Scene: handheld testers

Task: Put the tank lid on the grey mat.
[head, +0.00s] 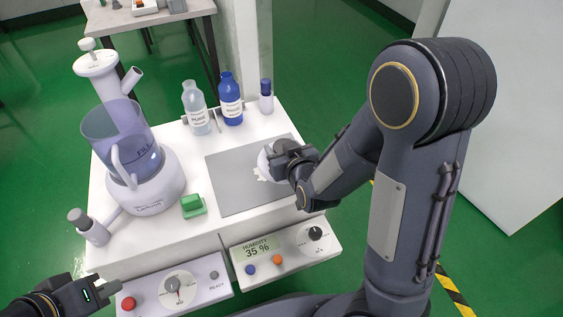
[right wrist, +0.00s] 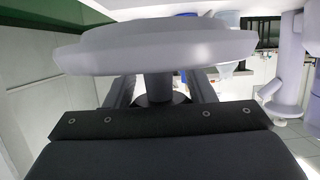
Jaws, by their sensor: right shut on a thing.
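The white tank lid (head: 265,162) is at the right part of the grey mat (head: 232,180), mostly hidden behind my right gripper (head: 283,157). In the right wrist view the lid (right wrist: 165,50) is a wide pale disc, and my right gripper (right wrist: 158,95) is shut on its short stem. I cannot tell whether the lid touches the mat or hangs just above it. My left gripper (head: 105,290) is at the lower left, near the front panel and away from the lid; its finger gap is not clear.
A humidifier-like tester with a clear blue tank (head: 122,140) stands at the left of the white table. Two bottles (head: 230,98) and a small blue-capped vial (head: 266,97) stand behind the mat. A green block (head: 193,206) lies left of it. Control panels (head: 285,250) line the front.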

